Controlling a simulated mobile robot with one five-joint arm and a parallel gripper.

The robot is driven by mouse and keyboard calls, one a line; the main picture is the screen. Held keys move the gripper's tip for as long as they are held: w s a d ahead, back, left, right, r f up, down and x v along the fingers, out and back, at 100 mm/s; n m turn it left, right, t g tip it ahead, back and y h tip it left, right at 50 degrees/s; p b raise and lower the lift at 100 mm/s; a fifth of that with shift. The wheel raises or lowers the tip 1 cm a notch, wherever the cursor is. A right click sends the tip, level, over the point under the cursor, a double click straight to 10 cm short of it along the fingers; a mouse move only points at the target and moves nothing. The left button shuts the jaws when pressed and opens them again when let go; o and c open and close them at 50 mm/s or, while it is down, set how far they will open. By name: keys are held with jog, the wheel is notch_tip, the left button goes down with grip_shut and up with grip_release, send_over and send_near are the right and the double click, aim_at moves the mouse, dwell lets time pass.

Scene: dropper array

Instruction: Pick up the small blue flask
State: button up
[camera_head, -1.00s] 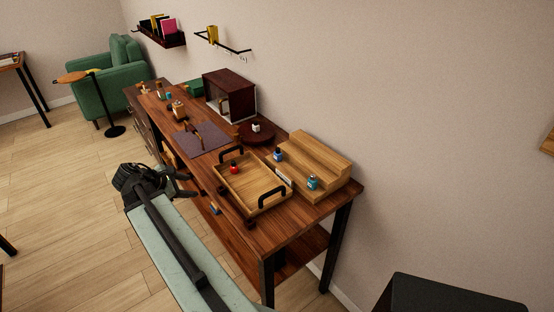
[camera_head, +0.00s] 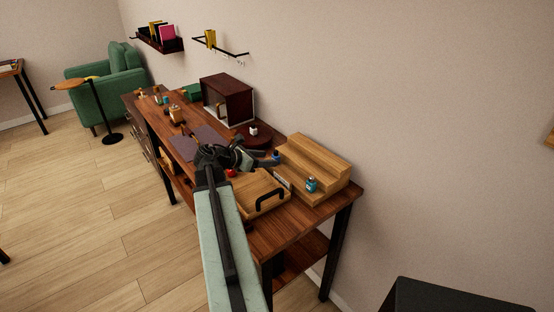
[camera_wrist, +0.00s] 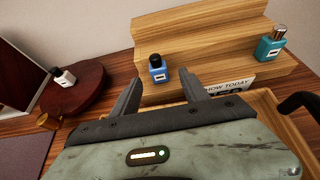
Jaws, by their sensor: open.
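The small blue flask (camera_wrist: 158,70) has a black cap and a white label. It stands upright on the lowest step of the wooden stepped stand (camera_wrist: 200,32). In the head view the blue flask (camera_head: 276,155) shows just beyond my gripper (camera_head: 262,154). In the wrist view my gripper (camera_wrist: 160,92) is open, with one finger on each side of the flask's line. The flask appears ahead of the fingertips and between them; I cannot tell exactly how far away it is. Nothing is held.
A teal bottle (camera_wrist: 270,46) stands on the stand at right. A white bottle (camera_wrist: 63,77) stands on the round dark turntable (camera_wrist: 88,90) at left. The wooden tray (camera_head: 246,205) with black handles lies below my arm, with a red bottle (camera_head: 231,173) partly hidden.

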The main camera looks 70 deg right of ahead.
aim_at(273, 158)
jog(key=b+x, duration=0.1)
jog(key=x, duration=0.3)
jog(key=shift+d, duration=0.1)
jog(key=shift+r, duration=0.1)
grip_shut()
